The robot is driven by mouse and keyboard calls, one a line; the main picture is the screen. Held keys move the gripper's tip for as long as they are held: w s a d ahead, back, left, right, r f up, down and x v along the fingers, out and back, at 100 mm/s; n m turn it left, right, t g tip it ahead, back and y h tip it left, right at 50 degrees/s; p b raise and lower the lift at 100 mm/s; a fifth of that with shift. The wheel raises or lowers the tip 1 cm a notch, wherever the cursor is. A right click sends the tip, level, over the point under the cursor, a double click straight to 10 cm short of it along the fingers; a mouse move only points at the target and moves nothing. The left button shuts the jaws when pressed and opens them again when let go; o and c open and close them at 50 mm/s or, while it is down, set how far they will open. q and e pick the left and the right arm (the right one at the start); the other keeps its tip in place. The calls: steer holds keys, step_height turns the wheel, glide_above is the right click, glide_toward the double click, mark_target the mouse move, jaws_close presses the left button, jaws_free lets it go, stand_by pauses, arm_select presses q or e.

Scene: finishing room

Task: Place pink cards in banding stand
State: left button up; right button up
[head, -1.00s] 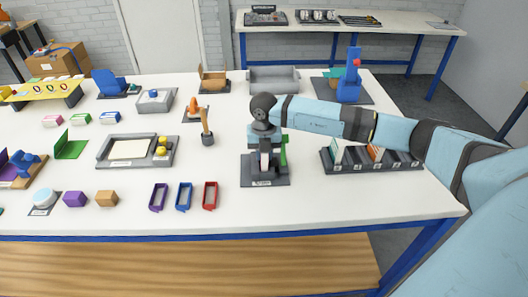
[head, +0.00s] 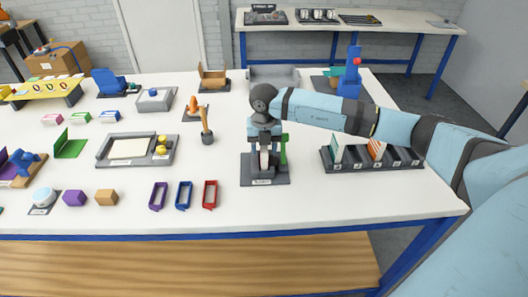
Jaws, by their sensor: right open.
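The banding stand (head: 252,180) is a dark grey base with a label on its front and a green upright part at its right. A pale, slightly pinkish upright piece, seemingly the pink cards (head: 264,162), stands in it, partly covered by my gripper. My right gripper (head: 265,146) points down over the stand, open, with its fingers around or just above the piece; contact cannot be made out. A small pink-and-white block (head: 53,120) lies at the left of the table. My left gripper is not in view.
A dark slotted rack (head: 370,164) with white and orange cards stands to the right, under my forearm. Purple, blue and red frames (head: 183,196) lie left of the stand. The front right tabletop is clear.

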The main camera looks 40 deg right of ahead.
step_height(320, 180, up, 10)
steer(key=shift+b, duration=0.5)
steer(key=shift+a+f, duration=0.1)
